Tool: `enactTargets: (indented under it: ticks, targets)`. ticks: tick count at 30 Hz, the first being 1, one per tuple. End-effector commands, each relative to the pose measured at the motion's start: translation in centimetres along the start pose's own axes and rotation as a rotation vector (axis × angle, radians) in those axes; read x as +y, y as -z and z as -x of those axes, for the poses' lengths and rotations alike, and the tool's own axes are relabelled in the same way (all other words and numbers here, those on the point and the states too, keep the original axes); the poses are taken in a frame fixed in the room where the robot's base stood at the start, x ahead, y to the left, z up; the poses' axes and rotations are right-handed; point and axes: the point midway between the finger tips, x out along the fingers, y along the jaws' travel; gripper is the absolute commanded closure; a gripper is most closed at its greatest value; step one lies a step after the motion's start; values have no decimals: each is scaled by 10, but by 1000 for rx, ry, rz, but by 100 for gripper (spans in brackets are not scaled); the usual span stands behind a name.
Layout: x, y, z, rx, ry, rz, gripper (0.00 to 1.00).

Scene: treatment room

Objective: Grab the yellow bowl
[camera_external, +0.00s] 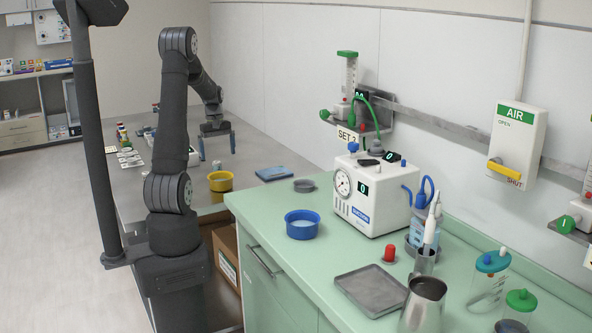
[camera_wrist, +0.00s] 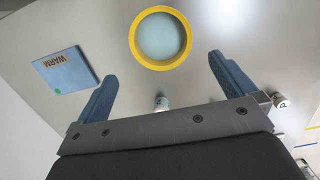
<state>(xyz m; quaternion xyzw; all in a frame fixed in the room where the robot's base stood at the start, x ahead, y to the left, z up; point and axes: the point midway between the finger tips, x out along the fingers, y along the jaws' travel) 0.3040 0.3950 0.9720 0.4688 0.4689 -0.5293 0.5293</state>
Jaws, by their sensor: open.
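The yellow bowl (camera_external: 220,181) stands on the grey table, close to the near end beside the green counter. In the wrist view the yellow bowl (camera_wrist: 161,38) shows from above as a yellow ring with a pale blue inside, beyond the fingertips and roughly between their lines. My gripper (camera_external: 217,146) is above the table, farther back than the bowl and apart from it. Its two blue fingers are spread, with nothing between them, as the wrist view of my gripper (camera_wrist: 162,72) also shows.
A blue pad marked WARM (camera_wrist: 66,70) lies near the bowl; it also shows outside (camera_external: 273,173). A small white-capped item (camera_wrist: 161,103) stands near the fingers. The green counter (camera_external: 262,222) holds a blue bowl (camera_external: 302,224) and a white machine (camera_external: 372,192). Small bottles (camera_external: 124,142) stand at the table's left.

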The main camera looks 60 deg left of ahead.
Motion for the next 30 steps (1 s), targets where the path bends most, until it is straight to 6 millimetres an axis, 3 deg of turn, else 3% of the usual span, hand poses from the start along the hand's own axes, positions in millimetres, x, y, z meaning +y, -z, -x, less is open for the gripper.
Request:
enactTargets:
  ticks: [3, 7, 15, 24, 30]
  targets:
    - [0, -1, -27, -4, 3, 0, 0]
    - [0, -1, -49, -3, 2, 0, 0]
    - [0, -1, -69, -2, 1, 0, 0]
    - [-2, -2, -110, -2, 1, 1, 0]
    - [-2, -1, -115, 2, 0, 1, 0]
